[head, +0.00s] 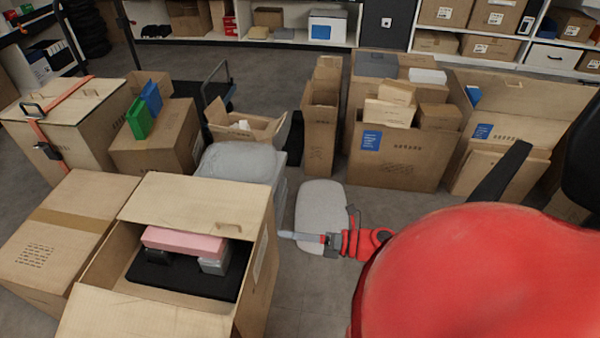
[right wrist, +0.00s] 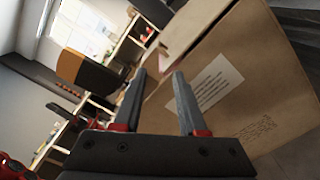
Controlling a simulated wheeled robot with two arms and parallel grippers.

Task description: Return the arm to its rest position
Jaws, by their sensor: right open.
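My right gripper (head: 302,237) reaches in from the right in the head view, with its red arm filling the lower right. Its fingers point left, beside the right wall of an open carton (head: 259,255). In the right wrist view its two grey fingers (right wrist: 156,98) stand apart with nothing between them. A carton side with a white label (right wrist: 208,82) lies just beyond them; I cannot tell whether they touch it. My left gripper is in neither view.
The open carton holds a pink block (head: 185,243) on a black base. A closed carton (head: 65,235) stands to its left. A grey chair (head: 322,215) is behind my gripper. Several filled cartons (head: 400,155) stand farther back, with shelves behind. Some grey floor shows at the bottom centre.

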